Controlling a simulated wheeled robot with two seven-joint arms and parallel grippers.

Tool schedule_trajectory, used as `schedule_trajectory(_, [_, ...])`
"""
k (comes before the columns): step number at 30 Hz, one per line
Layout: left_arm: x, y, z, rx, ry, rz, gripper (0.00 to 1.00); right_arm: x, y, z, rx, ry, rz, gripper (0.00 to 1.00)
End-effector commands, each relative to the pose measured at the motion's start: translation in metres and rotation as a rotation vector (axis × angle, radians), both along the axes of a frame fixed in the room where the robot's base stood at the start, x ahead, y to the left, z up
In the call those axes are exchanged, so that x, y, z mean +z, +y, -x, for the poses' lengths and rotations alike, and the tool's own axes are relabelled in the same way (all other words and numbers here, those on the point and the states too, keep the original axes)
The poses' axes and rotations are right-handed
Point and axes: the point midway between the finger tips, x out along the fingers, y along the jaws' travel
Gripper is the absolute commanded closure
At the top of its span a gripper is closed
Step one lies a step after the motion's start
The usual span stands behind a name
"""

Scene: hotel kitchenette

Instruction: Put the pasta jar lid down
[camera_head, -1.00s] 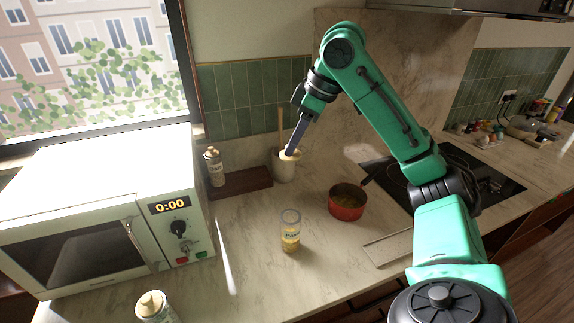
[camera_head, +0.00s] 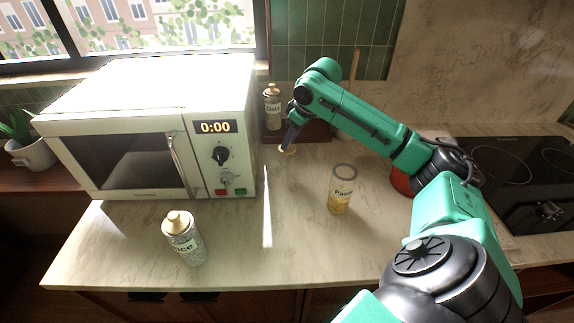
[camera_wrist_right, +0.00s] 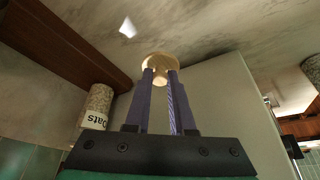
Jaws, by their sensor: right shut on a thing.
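The pasta jar lid (camera_head: 287,149) is a small, pale wooden disc with a knob. My right gripper (camera_head: 288,140) is shut on it, low over the counter between the microwave and the pasta jar. In the right wrist view the lid (camera_wrist_right: 157,66) sits between the two fingertips (camera_wrist_right: 160,78), held by its knob. I cannot tell whether it touches the counter. The pasta jar (camera_head: 342,190), glass with yellow contents, stands upright and open on the counter, to the right of the lid. My left gripper is not in view.
The microwave (camera_head: 152,128) stands left of the lid. The oats jar (camera_head: 272,108) is behind, by the dark wooden board (camera_head: 315,131). The rice jar (camera_head: 185,240) stands at the front left. A red pot (camera_head: 401,181) is partly behind my arm. The front middle counter (camera_head: 285,220) is clear.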

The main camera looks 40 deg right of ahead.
Motion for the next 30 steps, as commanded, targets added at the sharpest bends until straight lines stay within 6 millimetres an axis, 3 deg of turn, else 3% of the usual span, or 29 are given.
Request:
schedule_trajectory(3, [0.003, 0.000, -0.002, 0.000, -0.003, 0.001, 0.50, -0.030, -0.001, 0.001, 0.001, 0.004, 0.003, 1.00])
schedule_trajectory(12, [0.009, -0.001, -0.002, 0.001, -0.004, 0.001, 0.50, -0.081, 0.000, 0.000, 0.000, 0.001, -0.001, 1.00])
schedule_trajectory(22, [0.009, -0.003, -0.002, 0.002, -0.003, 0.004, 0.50, -0.087, 0.000, 0.000, 0.001, -0.001, 0.000, 1.00])
schedule_trajectory(23, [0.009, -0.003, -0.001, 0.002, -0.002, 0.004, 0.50, -0.087, 0.000, 0.000, 0.001, -0.001, 0.000, 0.74])
schedule_trajectory(25, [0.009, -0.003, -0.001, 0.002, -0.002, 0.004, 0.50, -0.087, 0.000, 0.000, 0.001, -0.001, 0.000, 0.48])
schedule_trajectory(30, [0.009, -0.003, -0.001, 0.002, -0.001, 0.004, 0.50, -0.087, 0.000, 0.000, 0.001, -0.001, 0.000, 0.48])
